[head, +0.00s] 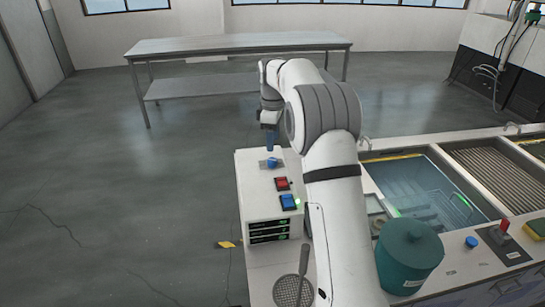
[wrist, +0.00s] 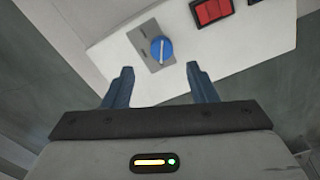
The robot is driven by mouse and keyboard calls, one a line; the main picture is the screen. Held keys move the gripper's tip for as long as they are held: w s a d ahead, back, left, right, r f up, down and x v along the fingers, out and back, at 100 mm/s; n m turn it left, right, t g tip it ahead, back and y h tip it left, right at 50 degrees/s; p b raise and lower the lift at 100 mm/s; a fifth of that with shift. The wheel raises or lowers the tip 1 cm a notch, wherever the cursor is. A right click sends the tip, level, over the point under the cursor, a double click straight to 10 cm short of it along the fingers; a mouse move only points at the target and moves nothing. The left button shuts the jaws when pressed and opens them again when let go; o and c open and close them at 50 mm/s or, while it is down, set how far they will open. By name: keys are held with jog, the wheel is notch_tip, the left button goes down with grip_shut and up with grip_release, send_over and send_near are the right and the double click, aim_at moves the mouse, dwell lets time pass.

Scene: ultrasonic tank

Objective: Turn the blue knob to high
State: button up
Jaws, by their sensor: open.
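The blue knob (wrist: 161,49) sits on a grey plate (wrist: 142,40) on top of a white control box. A pale pointer line shows across the knob, running nearly up and down in the wrist view. The knob also shows in the head view (head: 272,162), at the far end of the box. My gripper (wrist: 158,72) is open and empty, its two blue fingers apart. In the wrist view the knob lies just beyond the fingertips, between their lines. In the head view my gripper (head: 270,146) is at the knob's far side; contact cannot be told.
A red switch (head: 282,184) and a blue switch (head: 289,202) sit on the white box (head: 270,215) near the knob. A water tank (head: 425,180), a teal canister (head: 408,255) and a mesh skimmer (head: 292,290) are to the right and front.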

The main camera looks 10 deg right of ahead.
aim_at(272, 159)
notch_tip(272, 159, down, 7)
jog(key=shift+a+f+p, duration=0.1)
jog(key=shift+f+p, duration=0.1)
jog(key=shift+p, duration=0.15)
